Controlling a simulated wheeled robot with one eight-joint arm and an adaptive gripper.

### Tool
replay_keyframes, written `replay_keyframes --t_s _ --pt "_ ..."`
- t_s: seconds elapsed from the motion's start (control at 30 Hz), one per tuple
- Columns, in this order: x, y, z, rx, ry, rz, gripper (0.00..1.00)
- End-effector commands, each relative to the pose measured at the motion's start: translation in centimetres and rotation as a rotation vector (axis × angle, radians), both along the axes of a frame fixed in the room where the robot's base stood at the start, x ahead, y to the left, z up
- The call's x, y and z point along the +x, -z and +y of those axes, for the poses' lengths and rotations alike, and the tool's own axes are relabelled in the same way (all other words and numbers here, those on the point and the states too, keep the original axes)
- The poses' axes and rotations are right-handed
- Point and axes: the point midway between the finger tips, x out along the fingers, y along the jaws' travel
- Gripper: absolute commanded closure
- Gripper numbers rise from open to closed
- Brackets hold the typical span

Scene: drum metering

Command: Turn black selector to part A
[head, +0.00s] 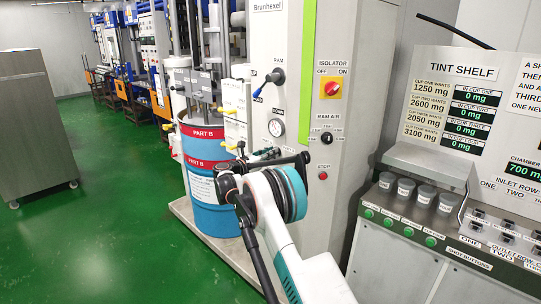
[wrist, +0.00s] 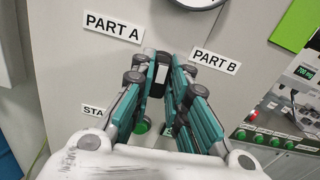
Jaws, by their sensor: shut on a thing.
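In the wrist view the black selector (wrist: 158,82) sits on the pale panel, between the PART A label (wrist: 113,28) at upper left and the PART B label (wrist: 215,61) at right. My gripper (wrist: 159,70) reaches in from below with one teal-and-grey finger on each side and is shut on the selector. Only part of the selector shows between the fingers, and its exact pointing direction is hard to tell. In the head view my arm's wrist covers this part of the cabinet, and the selector is hidden.
A green button (wrist: 142,127) and a partly covered STA label (wrist: 93,111) lie below the selector. In the head view a blue drum (head: 205,165) stands left of the tall cabinet (head: 277,45). The tint shelf (head: 425,160) with several cups is at right. Green floor is free at left.

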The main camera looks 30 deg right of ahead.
Motion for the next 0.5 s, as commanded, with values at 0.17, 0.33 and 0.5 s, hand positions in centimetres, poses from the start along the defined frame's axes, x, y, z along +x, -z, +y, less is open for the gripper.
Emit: replay_keyframes --t_s 0.17,0.33,0.5 --pt "0.08 0.05 0.07 -0.056 -0.001 0.157 1.00" --pt "0.13 0.07 0.09 -0.109 -0.001 0.305 1.00" --pt "0.17 0.11 0.12 -0.158 -0.001 0.437 1.00"
